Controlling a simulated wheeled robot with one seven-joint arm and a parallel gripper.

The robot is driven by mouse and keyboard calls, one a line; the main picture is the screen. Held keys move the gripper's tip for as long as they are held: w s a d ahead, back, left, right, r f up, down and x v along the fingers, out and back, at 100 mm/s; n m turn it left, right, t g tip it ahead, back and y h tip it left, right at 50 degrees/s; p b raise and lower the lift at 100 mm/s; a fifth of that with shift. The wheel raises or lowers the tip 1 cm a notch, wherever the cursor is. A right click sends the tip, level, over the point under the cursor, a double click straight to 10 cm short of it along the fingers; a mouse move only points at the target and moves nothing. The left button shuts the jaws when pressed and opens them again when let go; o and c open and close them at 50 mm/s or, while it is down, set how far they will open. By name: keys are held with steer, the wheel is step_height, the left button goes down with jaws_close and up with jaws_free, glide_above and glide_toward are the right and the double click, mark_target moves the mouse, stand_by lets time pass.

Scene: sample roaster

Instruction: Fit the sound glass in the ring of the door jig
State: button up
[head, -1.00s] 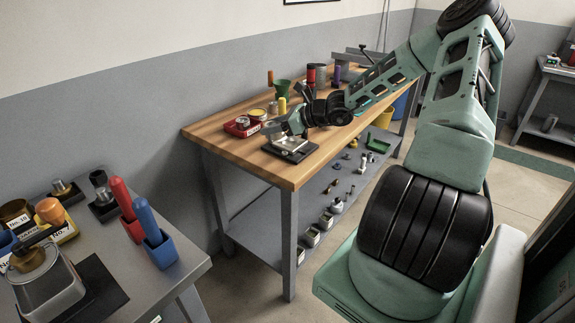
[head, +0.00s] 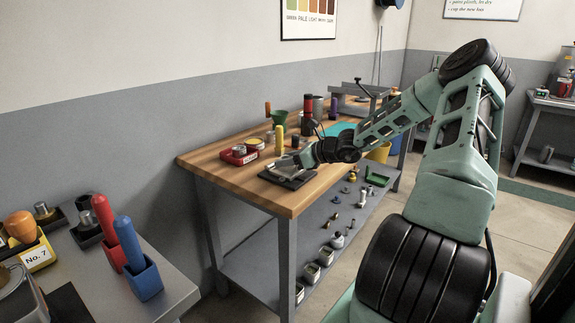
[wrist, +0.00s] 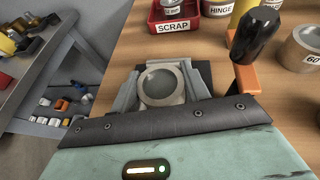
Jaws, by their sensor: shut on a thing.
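My gripper (wrist: 161,86) is shut, with a pale-rimmed round glass (wrist: 162,80) between its two grey fingers in the wrist view. The door jig (wrist: 205,72), a dark flat base, lies directly below the glass. In the head view my gripper (head: 287,161) is low over the jig (head: 285,180), near the bench's front edge. The jig's ring cannot be told apart from the glass rim, and I cannot tell whether the glass sits in it or just above it.
A red SCRAP bin (wrist: 172,24) stands just beyond the jig. A black-knobbed tool with an orange base (wrist: 247,78) and a round tin (wrist: 302,48) stand close on the right. The bench (head: 225,168) is clear at its left end.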

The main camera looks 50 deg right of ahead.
steer(key=shift+f, duration=0.45)
steer(key=shift+f, duration=0.1)
steer(key=o, duration=1)
steer(key=shift+o, duration=0.2)
